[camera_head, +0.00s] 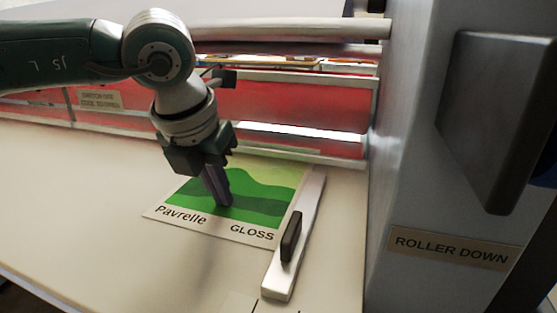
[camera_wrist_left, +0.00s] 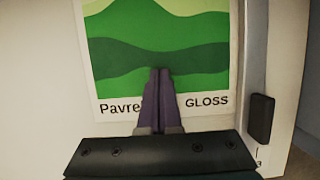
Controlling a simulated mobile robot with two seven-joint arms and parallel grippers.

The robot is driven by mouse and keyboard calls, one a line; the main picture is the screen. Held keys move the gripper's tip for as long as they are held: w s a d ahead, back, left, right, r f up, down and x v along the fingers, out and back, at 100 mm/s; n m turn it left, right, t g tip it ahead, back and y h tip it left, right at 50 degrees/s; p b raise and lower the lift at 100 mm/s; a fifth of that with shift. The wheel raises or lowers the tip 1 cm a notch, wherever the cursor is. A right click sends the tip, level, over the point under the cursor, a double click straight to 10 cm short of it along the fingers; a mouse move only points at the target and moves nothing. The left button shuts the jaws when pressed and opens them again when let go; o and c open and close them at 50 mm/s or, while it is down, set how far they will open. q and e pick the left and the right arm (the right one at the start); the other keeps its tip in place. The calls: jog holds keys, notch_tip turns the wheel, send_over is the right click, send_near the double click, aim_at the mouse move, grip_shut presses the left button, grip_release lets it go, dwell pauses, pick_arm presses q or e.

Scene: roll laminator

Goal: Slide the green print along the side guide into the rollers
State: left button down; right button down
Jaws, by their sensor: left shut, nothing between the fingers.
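The green print (camera_head: 255,199) lies flat on the pale feed table, with "Pavrelle" and "GLOSS" along its near white border. Its right edge lies close along the white side guide (camera_head: 308,205), which carries a dark handle. The far end of the print is near the rollers (camera_head: 290,102). My left gripper (camera_head: 224,203) is shut and empty, its fingers pointing down onto the print's lower middle. In the left wrist view the print (camera_wrist_left: 158,65) lies under the closed fingers, a narrow gap from the guide (camera_wrist_left: 253,70). Whether the fingertips touch it I cannot tell. My right gripper is not in view.
A grey machine housing (camera_head: 400,150) with a "ROLLER DOWN" label (camera_head: 450,248) and a large dark block stands at the right. A red panel (camera_head: 130,98) spans the back below the bars. The table (camera_head: 120,235) is clear left of the print.

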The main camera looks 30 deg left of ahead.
aim_at(248, 179)
pick_arm(q)
jog(key=shift+f, duration=0.15)
jog(key=shift+w+a+f+b, duration=0.15)
jog(key=shift+w+b, duration=0.4)
jog(key=shift+b, duration=0.1)
jog(key=shift+w+a+b, duration=0.2)
jog(key=shift+w+b, duration=0.5)
jog(key=shift+w, duration=0.3)
jog(key=shift+w+r, duration=0.2)
jog(key=shift+w, duration=0.15)
jog(key=shift+w+a+f+b, duration=0.1)
jog(key=shift+w+f+b, duration=0.05)
jog(key=shift+w+b, duration=0.65)
jog(key=shift+w+a+b, duration=0.25)
jog(key=shift+w+b, duration=0.75)
jog(key=shift+w, duration=0.2)
